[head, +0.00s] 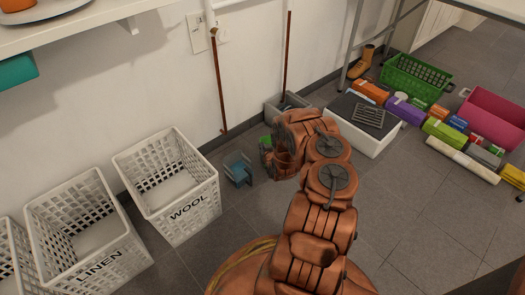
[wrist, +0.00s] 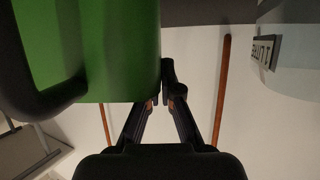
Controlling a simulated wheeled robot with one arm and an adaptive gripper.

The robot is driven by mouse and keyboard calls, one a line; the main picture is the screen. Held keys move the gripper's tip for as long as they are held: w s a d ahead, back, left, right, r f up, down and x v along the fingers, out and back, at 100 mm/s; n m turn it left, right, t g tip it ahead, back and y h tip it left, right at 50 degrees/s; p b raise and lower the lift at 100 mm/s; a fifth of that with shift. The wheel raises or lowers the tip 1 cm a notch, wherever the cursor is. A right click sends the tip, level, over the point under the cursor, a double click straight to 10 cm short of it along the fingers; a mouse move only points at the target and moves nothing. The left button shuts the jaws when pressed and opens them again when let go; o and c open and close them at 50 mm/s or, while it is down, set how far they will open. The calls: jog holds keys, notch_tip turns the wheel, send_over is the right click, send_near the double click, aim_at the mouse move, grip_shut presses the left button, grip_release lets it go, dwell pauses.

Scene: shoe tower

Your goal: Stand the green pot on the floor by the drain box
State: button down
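The green pot (wrist: 112,50) fills the upper left of the wrist view, with a dark curved handle (wrist: 62,97) on its left. In the head view only a sliver of the pot (head: 265,141) shows beside my gripper (head: 272,158); my arm hides the rest. In the wrist view my gripper (wrist: 165,92) has its fingers close together at the pot's edge, and it looks shut on that edge. Whether the pot touches the floor cannot be told. A grey box (head: 272,111) at the foot of a red pipe, likely the drain box, stands by the wall just behind, partly hidden.
A small blue object (head: 238,168) sits on the floor left of my gripper. White baskets, including one marked WOOL (head: 190,212), stand further left. A white box with a dark top (head: 358,137) is to the right, with several coloured boxes beyond. Floor in front is clear.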

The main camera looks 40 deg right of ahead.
jog(key=shift+w+f, duration=0.1)
jog(key=shift+f, duration=0.35)
jog(key=c, duration=1.3)
grip_release()
